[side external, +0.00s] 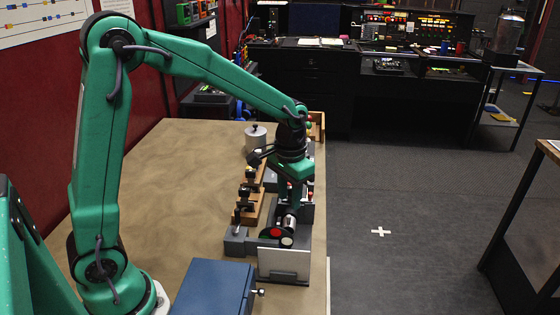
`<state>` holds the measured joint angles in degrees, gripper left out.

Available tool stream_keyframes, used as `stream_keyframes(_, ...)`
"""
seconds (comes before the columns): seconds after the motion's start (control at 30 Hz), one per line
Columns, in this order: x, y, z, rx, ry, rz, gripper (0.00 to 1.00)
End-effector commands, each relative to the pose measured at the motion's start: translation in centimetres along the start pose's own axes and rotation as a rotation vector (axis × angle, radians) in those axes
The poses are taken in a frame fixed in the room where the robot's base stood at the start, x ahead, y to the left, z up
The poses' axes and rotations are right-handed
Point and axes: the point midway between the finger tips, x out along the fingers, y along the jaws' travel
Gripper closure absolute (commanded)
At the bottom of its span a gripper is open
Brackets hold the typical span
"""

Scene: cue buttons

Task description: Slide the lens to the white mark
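My gripper (293,203) points down over a dark grey bench device (304,222) near the table's right edge. Its fingertips are too small and crowded to tell open from shut. Below it, a silvery cylindrical part (289,222) sits on the device, with a red disc (276,233) and a pale round disc (287,241) in front. I cannot tell which of these is the lens. A white upright plate (284,262) stands at the near end. I cannot make out a white mark on the device; a white cross (381,232) lies on the floor.
A blue box (213,290) with a knob stands at the table's near edge. Left of the device are a small grey lever box (236,241) and wooden blocks (247,208) with dark fittings. A grey canister (256,138) stands behind. The table's left and middle (180,190) are clear.

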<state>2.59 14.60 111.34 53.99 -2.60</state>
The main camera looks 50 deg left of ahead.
Motion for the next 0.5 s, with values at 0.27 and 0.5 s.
stream_keyframes(0.27,-2.1,0.0,0.0,0.0,0.0,0.0,0.67)
stream_keyframes(0.5,-2.3,0.0,0.0,0.0,-0.001,0.0,0.67)
